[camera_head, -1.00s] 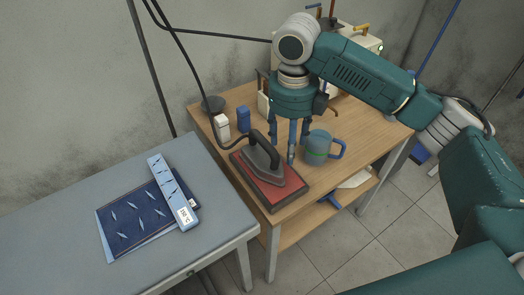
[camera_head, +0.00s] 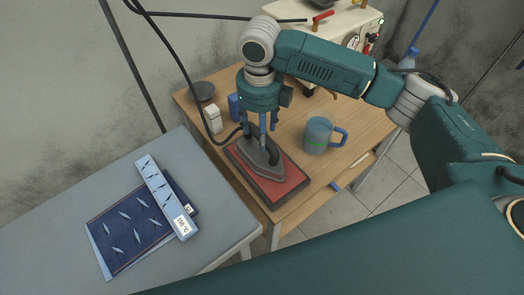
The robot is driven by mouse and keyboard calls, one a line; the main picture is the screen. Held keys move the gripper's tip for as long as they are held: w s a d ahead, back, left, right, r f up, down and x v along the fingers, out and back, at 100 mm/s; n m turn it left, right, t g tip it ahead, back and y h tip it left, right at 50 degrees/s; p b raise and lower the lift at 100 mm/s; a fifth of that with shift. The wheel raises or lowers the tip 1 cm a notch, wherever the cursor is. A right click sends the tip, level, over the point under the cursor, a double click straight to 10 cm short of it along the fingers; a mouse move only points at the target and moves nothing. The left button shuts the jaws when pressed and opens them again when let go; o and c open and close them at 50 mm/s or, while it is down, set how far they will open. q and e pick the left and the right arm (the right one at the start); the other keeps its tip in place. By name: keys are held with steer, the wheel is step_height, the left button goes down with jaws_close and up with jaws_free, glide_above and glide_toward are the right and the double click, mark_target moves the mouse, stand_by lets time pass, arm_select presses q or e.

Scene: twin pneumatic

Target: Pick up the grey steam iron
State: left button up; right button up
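The grey steam iron (camera_head: 261,163) rests on a red pad with a dark rim (camera_head: 291,187) on the wooden table. A black hose runs up from its rear. My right gripper (camera_head: 262,140) comes down from above, with its fingers around or just beside the iron's dark handle. The fingers look apart. Fingertip contact is hidden behind the handle, so I cannot tell whether they grip it. My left gripper is not in view.
A blue-grey mug (camera_head: 318,136) stands to the right of the pad. A white bottle (camera_head: 213,119), a blue bottle (camera_head: 234,106) and a dark bowl (camera_head: 203,91) stand behind. The grey ironing table (camera_head: 70,215) at left holds dark blue cloth (camera_head: 128,228) and a light blue ruler-like strip (camera_head: 160,190).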

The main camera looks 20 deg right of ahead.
step_height(320, 180, down, 4)
steer(key=shift+f+p, duration=0.1)
steer(key=shift+p, duration=0.6)
steer(key=shift+f, duration=0.1)
steer(key=shift+c, duration=0.8)
jaws_close()
steer(key=shift+w+a+r, duration=0.1)
steer(key=shift+w+r, duration=0.1)
steer(key=shift+r, duration=0.05)
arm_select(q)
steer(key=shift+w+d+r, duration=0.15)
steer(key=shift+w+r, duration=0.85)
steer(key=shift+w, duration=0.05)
